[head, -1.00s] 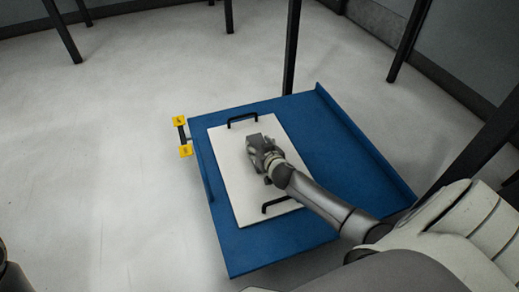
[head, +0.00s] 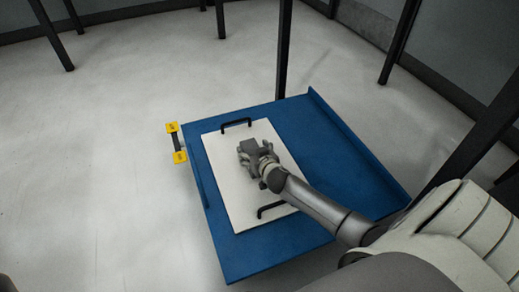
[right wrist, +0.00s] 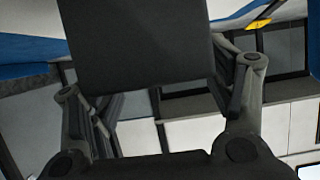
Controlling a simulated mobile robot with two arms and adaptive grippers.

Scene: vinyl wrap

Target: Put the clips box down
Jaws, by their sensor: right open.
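The clips box (head: 249,146) is a small dark grey block, seen in the head view over the upper middle of a white board. My right gripper (head: 254,157) is at the box, with its fingers spread on either side of it. In the right wrist view the dark box (right wrist: 140,45) fills the top middle, between the two open fingers of my right gripper (right wrist: 160,92). I cannot tell if the fingers touch the box, and its underside is hidden. My left gripper is not in view.
The white board (head: 225,170) has a black handle (head: 236,123) at its far end and another (head: 272,208) at its near end. It lies on a blue table (head: 340,165) with a raised right edge. Yellow tabs (head: 179,157) stick out at left. Dark posts (head: 284,50) stand behind.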

